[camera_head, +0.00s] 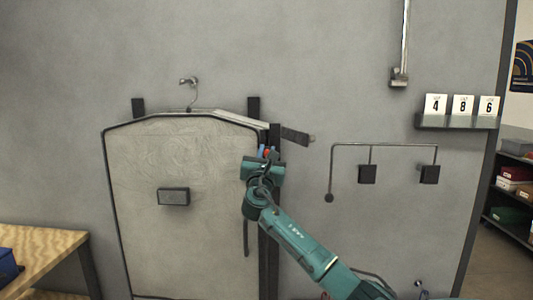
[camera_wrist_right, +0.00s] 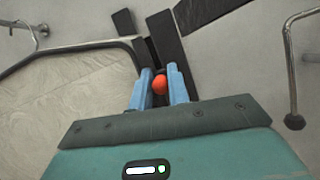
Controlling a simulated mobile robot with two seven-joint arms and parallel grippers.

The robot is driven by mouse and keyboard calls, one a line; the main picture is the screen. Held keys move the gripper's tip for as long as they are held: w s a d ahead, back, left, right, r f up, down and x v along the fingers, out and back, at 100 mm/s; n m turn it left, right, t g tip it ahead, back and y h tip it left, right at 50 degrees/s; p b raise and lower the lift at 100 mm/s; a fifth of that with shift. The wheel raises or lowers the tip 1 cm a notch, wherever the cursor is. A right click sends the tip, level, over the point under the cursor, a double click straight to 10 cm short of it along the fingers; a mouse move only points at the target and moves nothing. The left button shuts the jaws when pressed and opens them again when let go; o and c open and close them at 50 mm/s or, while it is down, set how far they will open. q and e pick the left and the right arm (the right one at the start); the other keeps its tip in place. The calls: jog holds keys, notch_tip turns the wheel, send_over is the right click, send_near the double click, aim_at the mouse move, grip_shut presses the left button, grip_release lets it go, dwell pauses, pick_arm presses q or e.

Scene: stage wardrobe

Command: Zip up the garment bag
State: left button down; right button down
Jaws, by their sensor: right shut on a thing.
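The garment bag (camera_head: 140,165) hangs flat against the grey wall, pale with a dark border and a small dark label plate (camera_head: 173,197) on its front. A hook (camera_head: 189,82) shows above its top. My right gripper (camera_head: 267,153) is at the bag's upper right edge. In the right wrist view, its blue fingers (camera_wrist_right: 161,88) are shut on a red-orange ball-shaped zip pull (camera_wrist_right: 160,84), beside the dark edge strip. The teeth and the strip just behind my gripper are hidden. My left gripper is out of view.
A dark tilted bar (camera_head: 295,136) sticks out right of the bag's top corner. A wall rail (camera_head: 384,145) with two dark blocks is further right. A shelf with number cards (camera_head: 457,122) is at upper right. A wooden table (camera_head: 40,250) stands at lower left.

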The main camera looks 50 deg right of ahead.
jog(key=c, duration=1.8)
grip_release()
jog(key=shift+s+d+r, duration=0.1)
jog(key=shift+r, duration=0.2)
jog(key=o, duration=0.4)
jog(key=shift+f, duration=0.15)
jog(key=shift+o, duration=0.2)
jog(key=b+v, duration=0.2)
jog(key=v, duration=1.1)
